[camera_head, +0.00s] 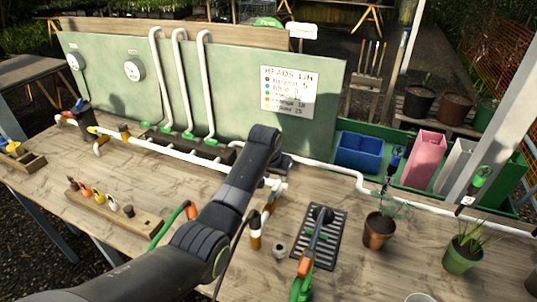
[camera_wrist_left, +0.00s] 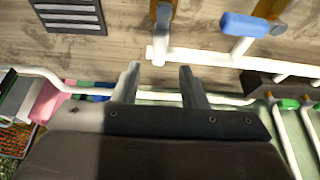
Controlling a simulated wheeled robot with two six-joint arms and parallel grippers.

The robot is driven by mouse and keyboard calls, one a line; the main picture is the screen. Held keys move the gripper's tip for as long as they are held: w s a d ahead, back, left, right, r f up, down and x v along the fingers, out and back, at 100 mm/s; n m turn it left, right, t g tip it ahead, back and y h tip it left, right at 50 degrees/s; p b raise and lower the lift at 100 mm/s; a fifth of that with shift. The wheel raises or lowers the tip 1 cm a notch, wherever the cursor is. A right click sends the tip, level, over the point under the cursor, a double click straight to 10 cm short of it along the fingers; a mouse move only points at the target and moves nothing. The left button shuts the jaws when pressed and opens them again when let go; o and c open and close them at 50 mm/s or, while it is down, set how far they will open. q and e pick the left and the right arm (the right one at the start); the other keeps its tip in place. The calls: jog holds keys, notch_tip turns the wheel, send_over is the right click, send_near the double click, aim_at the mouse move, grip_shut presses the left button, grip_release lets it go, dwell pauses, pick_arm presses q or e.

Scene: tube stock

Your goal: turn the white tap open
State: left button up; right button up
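The white tap (camera_head: 270,198) stands at the right end of the white pipe on the bench, partly hidden by my left arm. My left gripper (camera_head: 284,164) is just behind the tap in the head view. In the left wrist view, its two fingers (camera_wrist_left: 158,76) are apart with nothing between them. They point towards the pipe end and look apart from it. My right gripper is not in view.
A blue tap handle (camera_wrist_left: 245,25) sits along the same pipe. A black grate (camera_head: 320,232) with a hose tool (camera_head: 305,262) lies to the right, near a small grey cup (camera_head: 279,251) and a potted plant (camera_head: 379,232). A green panel (camera_head: 240,85) stands behind.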

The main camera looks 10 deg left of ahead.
pick_arm(q)
jog(key=b+v, duration=0.2)
jog(key=v, duration=1)
